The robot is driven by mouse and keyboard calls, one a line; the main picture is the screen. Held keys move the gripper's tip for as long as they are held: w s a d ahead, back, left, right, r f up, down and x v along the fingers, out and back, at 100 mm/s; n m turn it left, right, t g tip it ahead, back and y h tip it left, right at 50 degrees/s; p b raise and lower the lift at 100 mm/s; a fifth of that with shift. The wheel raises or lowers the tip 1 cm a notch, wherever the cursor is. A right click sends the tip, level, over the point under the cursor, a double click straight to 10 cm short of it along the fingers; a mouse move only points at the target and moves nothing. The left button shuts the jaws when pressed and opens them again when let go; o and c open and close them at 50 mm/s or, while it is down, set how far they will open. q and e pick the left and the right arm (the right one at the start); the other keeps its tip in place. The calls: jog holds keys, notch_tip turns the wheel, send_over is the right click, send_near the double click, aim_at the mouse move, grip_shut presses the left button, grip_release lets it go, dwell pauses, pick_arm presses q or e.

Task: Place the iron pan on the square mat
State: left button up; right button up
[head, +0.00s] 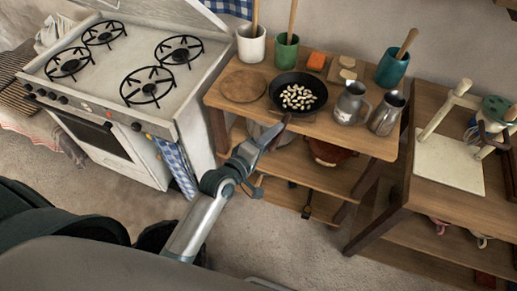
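The black iron pan (312,84), with several pale pieces in it, sits on the wooden shelf top. Its short handle points toward the front edge. My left gripper (279,127) reaches up from below, its tip at the handle by the shelf's front edge. I cannot tell whether its fingers are open or shut on the handle. A pale square slab (448,166) lies on the right-hand table, partly under a wooden stand; I cannot tell if it is the square mat. A round wooden board (243,86) lies left of the pan. My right gripper is not in view.
A white stove (125,62) with several burners stands at left. Two metal jugs (352,103) (387,113) stand right of the pan. Utensil pots (251,44) (286,52) (392,67), an orange block (316,62) and a wooden block (347,68) stand behind.

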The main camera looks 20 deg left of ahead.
pick_arm(q)
jog(key=b+v, duration=0.1)
jog(key=v, duration=0.6)
jog(key=shift+s, duration=0.25)
jog(key=shift+a, duration=0.1)
